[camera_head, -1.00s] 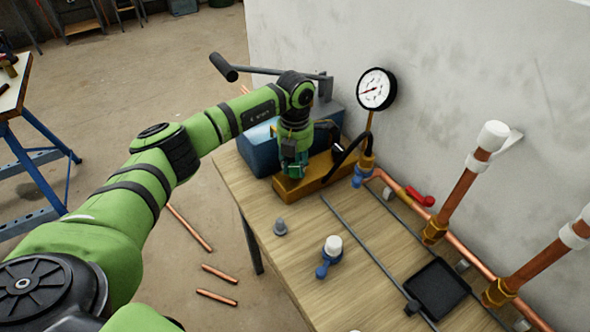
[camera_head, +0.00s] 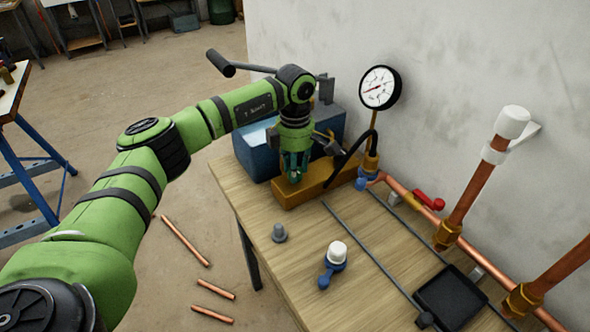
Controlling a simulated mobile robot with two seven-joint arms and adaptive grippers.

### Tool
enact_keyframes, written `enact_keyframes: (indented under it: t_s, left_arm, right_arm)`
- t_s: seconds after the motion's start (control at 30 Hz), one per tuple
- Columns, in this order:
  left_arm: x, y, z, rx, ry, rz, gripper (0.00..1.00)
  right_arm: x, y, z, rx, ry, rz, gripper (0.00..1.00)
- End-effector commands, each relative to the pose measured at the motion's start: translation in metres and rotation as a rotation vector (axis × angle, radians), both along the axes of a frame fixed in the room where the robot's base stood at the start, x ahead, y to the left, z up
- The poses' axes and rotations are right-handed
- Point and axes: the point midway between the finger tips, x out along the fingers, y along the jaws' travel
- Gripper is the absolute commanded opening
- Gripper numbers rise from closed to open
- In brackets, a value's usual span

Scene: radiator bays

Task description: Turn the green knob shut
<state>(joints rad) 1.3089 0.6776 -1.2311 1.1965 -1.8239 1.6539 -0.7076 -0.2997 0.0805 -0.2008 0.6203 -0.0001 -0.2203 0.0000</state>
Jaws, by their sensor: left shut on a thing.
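My left gripper (camera_head: 295,177) points down at the brass-coloured block (camera_head: 322,182) at the back of the workbench. Its teal fingers are shut at the block's left part, on what looks like the green knob. The knob is hidden by the fingers and cannot be told apart from them, so its turn angle does not show. My right gripper is not in view.
A pressure gauge (camera_head: 380,87) stands behind the block, with a black hose beside it. A blue box (camera_head: 258,150) is behind my gripper. Copper pipes (camera_head: 400,190) run along the wall.

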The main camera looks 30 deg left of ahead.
Motion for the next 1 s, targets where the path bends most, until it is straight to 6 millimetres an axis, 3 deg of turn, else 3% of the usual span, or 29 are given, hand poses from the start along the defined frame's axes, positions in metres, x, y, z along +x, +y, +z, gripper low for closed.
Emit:
enact_keyframes:
  t_s: [0.3, 0.87, 0.9, 0.93, 1.0]
  left_arm:
    - [-0.0006, -0.0003, -0.0013, 0.0, 0.002, -0.127, 0.03]
    - [-0.0008, -0.0004, -0.0008, 0.0, 0.003, -0.155, 0.03]
    - [-0.0008, -0.0004, -0.0008, 0.0, 0.003, -0.154, 0.48]
    - [-0.0007, -0.0004, -0.0008, 0.0, 0.003, -0.154, 0.6]
    - [-0.0006, -0.0004, -0.0007, 0.0, 0.002, -0.154, 0.6]
  right_arm:
    - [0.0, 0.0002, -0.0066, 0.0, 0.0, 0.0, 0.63]
    - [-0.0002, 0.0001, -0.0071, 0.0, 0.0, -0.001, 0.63]
    - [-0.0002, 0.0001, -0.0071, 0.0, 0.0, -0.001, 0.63]
    - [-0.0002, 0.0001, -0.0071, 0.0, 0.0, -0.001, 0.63]
    - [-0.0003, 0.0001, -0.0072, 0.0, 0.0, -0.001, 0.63]
